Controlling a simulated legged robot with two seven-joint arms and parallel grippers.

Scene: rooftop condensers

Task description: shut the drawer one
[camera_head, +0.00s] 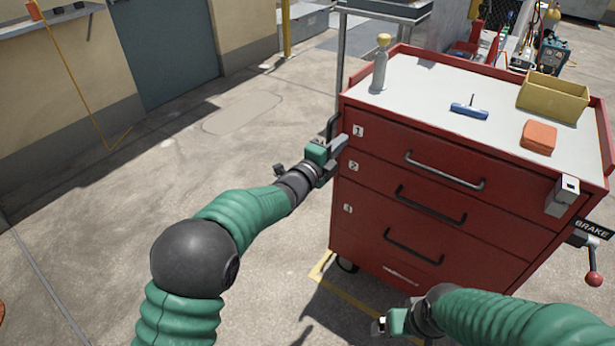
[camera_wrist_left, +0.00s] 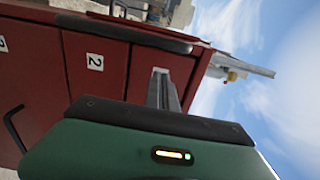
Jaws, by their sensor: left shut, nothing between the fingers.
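The red cabinet (camera_head: 345,245) has a front with numbered drawers. Drawer one (camera_head: 395,150) is the top one, with a white 1 label and a silver bar handle (camera_head: 445,172). Its front looks about level with the drawers below; any small gap cannot be told. My left gripper (camera_head: 340,146) is shut and empty at the left end of drawer one, close to its label; contact cannot be told. In the left wrist view its fingers (camera_wrist_left: 162,90) lie over drawer one's front (camera_wrist_left: 145,62), beside drawer two (camera_wrist_left: 95,85). My right gripper (camera_head: 380,327) is low, before the cabinet; its jaws are unclear.
On the cabinet top are a yellow bin (camera_head: 553,98), an orange block (camera_head: 538,137), a blue tool (camera_head: 469,110) and a grey bottle (camera_head: 380,65). A brake lever (camera_head: 593,265) juts out at the right. The concrete floor (camera_head: 240,115) at left is clear.

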